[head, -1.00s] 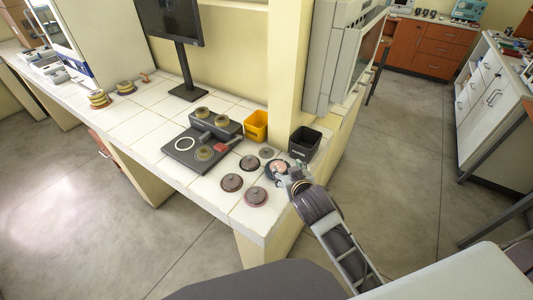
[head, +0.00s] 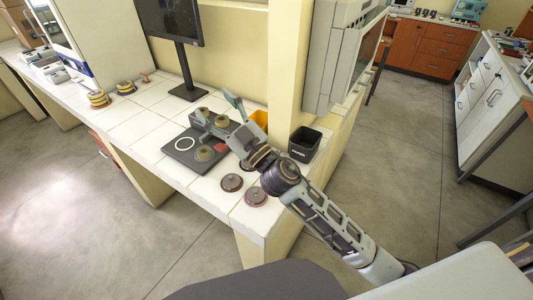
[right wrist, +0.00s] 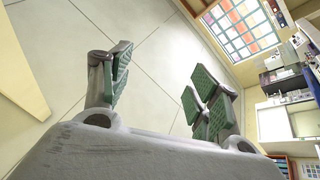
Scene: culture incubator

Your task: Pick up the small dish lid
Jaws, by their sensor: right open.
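My right gripper (head: 221,112) is open, with its fingers spread over the back of the dark device on the bench. The right wrist view shows the two fingers (right wrist: 160,85) wide apart with nothing between them. Two round dark-red lidded dishes (head: 231,182) (head: 255,196) lie near the bench's front edge. Olive round dishes sit on the device (head: 202,112) and its flat plate (head: 205,153). I cannot tell which piece is the small dish lid; the bench behind my right arm is hidden. My left gripper is not in view.
A black bin (head: 304,145) stands at the right by a pillar. White tiles at left (head: 140,125) are clear.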

